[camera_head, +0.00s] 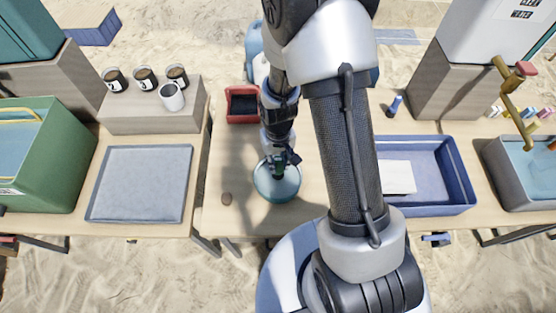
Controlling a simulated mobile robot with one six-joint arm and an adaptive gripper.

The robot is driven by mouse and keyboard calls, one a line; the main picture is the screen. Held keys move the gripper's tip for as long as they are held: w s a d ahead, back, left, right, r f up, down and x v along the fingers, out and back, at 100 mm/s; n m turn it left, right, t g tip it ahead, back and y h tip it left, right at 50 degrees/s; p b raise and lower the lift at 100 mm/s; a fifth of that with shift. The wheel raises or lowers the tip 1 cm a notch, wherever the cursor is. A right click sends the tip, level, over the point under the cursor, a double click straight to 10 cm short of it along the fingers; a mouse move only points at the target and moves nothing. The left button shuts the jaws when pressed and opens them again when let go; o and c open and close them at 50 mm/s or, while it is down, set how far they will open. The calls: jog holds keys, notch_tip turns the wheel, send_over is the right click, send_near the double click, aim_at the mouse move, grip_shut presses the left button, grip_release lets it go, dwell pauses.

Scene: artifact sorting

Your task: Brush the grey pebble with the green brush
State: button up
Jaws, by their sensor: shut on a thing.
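A small brownish-grey pebble (227,198) lies on the wooden table near its front edge, left of a teal round bowl (289,188). My gripper (279,164) points down over the bowl, right of and apart from the pebble. It is shut on a small dark green thing, which looks like the green brush (277,171). The lower end of the brush is over or inside the bowl; I cannot tell whether it touches the bottom. My arm hides part of the table to the right.
A red box (238,118) with a dark inside stands behind the bowl. A grey tray (140,216) lies left, a blue tray (440,211) right. A wooden block (122,126) bears several cups. A green crate (62,190) stands far left. Bare tabletop surrounds the pebble.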

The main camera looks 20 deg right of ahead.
jog(key=shift+r+p, duration=2.5)
jog(key=shift+r, duration=1.05)
